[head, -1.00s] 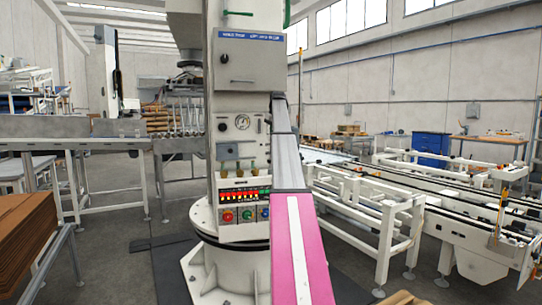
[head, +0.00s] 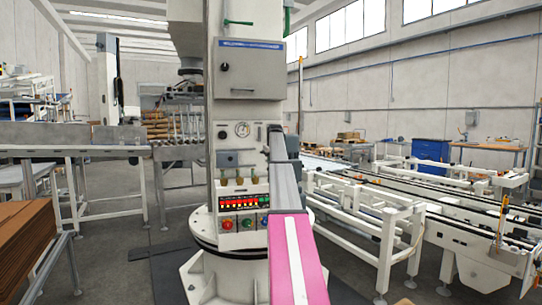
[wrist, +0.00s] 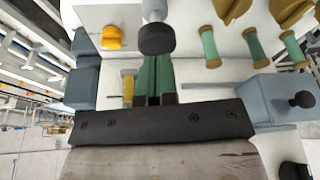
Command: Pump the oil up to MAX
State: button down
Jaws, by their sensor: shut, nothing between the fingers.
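My gripper (wrist: 154,64) is shut and empty, its green fingers close together in the wrist view. A dark round knob (wrist: 156,39) on a pale metal stem is just beyond the fingertips. I cannot tell whether they touch. A narrow yellow-filled glass (wrist: 128,86), possibly the oil level gauge, stands beside the fingers on the left; no MAX mark is legible. In the head view the white machine column (head: 230,115) stands in the middle. My arm reaches along its right side and hides my gripper there.
A grey box with a black knob (wrist: 290,101) juts out right of the fingers. Several green and brass fittings (wrist: 252,45) line the upper right. An orange part (wrist: 112,38) is at upper left. A button panel (head: 242,222) sits low on the column. Conveyors (head: 450,217) stand at right.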

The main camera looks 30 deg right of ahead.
jog(key=shift+f, duration=0.45)
jog(key=shift+f, duration=1.6)
jog(key=shift+r, duration=0.25)
jog(key=w+v, duration=0.1)
jog(key=v, duration=1.2)
jog(key=shift+r, duration=0.45)
jog(key=shift+s, duration=0.1)
